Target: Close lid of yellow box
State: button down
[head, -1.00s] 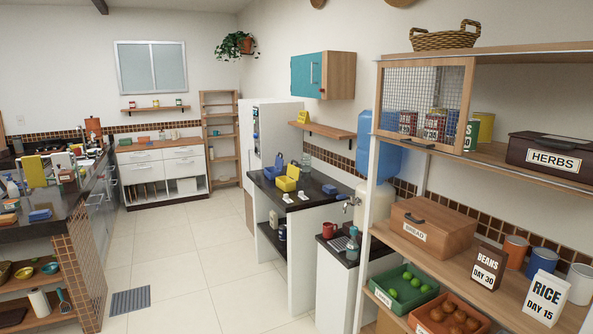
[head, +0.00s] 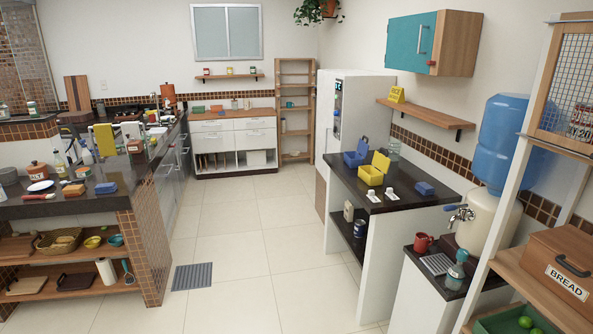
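The yellow box (head: 370,177) stands on the dark counter (head: 400,197) right of the middle in the head view. Its yellow lid (head: 381,161) is raised, standing up at the back right of the box. A blue box (head: 356,156) with its lid also up stands just behind it. My gripper is not in the head view, so its state does not show.
Two small white items (head: 372,196) and a blue block (head: 425,188) share the counter. A lower counter with a red mug (head: 423,242) and a shelf unit with a bread box (head: 555,265) stand at right. The tiled floor (head: 260,250) before the counter is free, with a grey floor grate (head: 192,277).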

aim_at(382, 162)
jog(key=i, duration=2.15)
